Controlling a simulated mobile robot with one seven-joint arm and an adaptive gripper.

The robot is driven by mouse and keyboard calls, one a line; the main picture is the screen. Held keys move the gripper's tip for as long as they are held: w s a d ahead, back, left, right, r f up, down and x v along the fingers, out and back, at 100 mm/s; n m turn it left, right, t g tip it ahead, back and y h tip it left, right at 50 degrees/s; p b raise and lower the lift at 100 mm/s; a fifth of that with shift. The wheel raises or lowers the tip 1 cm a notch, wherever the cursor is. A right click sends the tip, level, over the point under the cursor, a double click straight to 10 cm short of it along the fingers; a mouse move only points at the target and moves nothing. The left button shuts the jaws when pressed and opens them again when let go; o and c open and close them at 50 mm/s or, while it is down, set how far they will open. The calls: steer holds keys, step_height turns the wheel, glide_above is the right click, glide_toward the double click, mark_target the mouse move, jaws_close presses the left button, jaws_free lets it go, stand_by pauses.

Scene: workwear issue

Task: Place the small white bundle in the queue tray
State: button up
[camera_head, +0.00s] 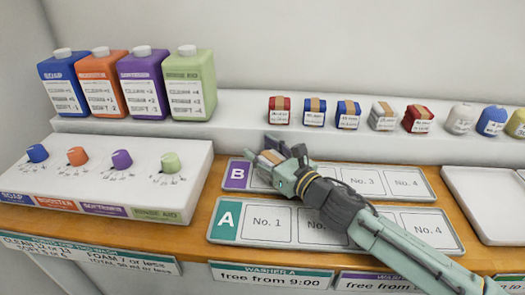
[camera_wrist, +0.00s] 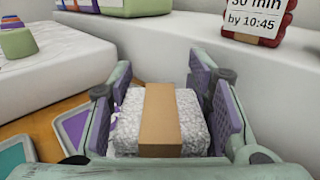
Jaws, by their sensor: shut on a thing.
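My gripper (camera_head: 274,160) is shut on a white, speckled bundle with a brown band (camera_wrist: 160,120), which sits between the pads in the wrist view. In the head view the bundle shows only in part (camera_head: 268,157), at the fingertips over the left part of the row marked B (camera_head: 236,175). I cannot tell whether it touches the row. The row marked A (camera_head: 225,220) lies in front, with numbered spaces and no bundle visible in them; my arm covers part of both rows. Another white bundle with a brown band (camera_head: 383,116) stands on the back ledge.
More red, blue, white and yellow bundles line the ledge (camera_head: 340,145). A pale empty tray (camera_head: 485,205) lies at the right. Four coloured bottles (camera_head: 128,85) stand at the back left, behind a dial panel (camera_head: 110,190). A red bundle (camera_wrist: 262,18) is close on the right in the wrist view.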

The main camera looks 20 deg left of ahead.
steer(key=o, duration=1.2)
steer(key=shift+d+r+p, duration=0.1)
steer(key=shift+r+p, duration=0.05)
steer(key=shift+p, duration=0.2)
steer(key=b+v, duration=0.4)
steer(key=v, duration=0.6)
steer(key=shift+s+d+b, duration=0.15)
steer(key=shift+d+b, duration=0.15)
steer(key=shift+s+d, duration=0.35)
steer(key=shift+d, duration=0.1)
